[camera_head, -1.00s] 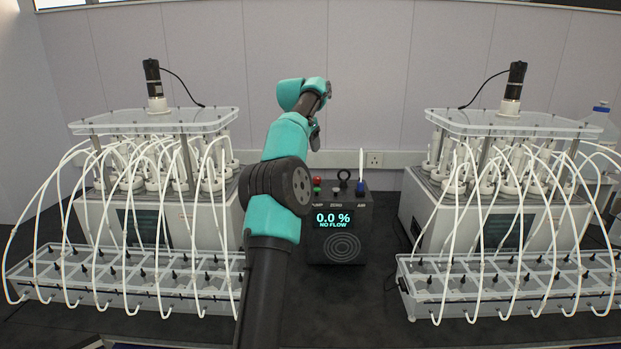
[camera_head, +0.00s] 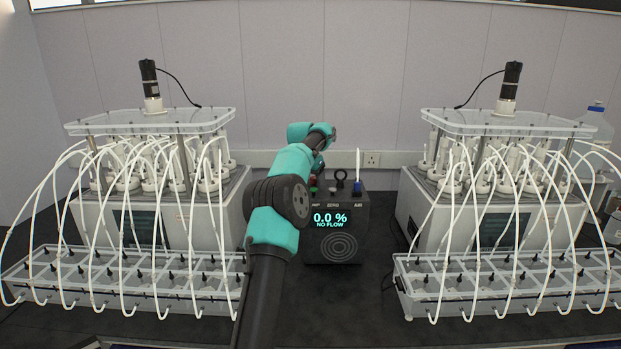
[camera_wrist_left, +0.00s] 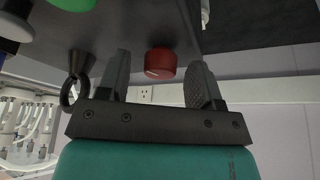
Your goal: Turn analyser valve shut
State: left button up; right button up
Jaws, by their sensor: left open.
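The analyser (camera_head: 334,250) is a dark box at the middle of the head view. Its screen reads "0.0 % NO FLOW". A red knob (camera_wrist_left: 160,64) on the analyser shows in the left wrist view, where the scene appears upside down. It lies between the two spread fingers of my left gripper (camera_wrist_left: 160,58), with gaps visible on both sides. A green button (camera_wrist_left: 72,4) is near the top edge. In the head view, my left gripper (camera_head: 318,166) is low behind the green button, and my arm partly hides the red knob. My right gripper is not in view.
A black ring (camera_wrist_left: 70,92) stands close beside one finger. A blue fitting with a white upright tube (camera_head: 358,172) is right of the ring. Tubed reactor units (camera_head: 150,205) and (camera_head: 470,205) flank the analyser. Dark bench (camera_head: 350,310) is clear in front.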

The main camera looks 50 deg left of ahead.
pick_arm(q)
jog(key=c, duration=0.9)
jog(key=shift+n, duration=0.3)
jog(key=shift+d+n+g+y, duration=0.15)
jog(key=shift+n+y, duration=0.25)
jog(key=shift+n, duration=0.55)
jog(key=shift+a+n+g+y, duration=0.15)
jog(key=shift+n+y, duration=0.25)
jog(key=shift+n, duration=0.55)
jog(key=shift+d, duration=0.1)
jog(key=o, duration=0.9)
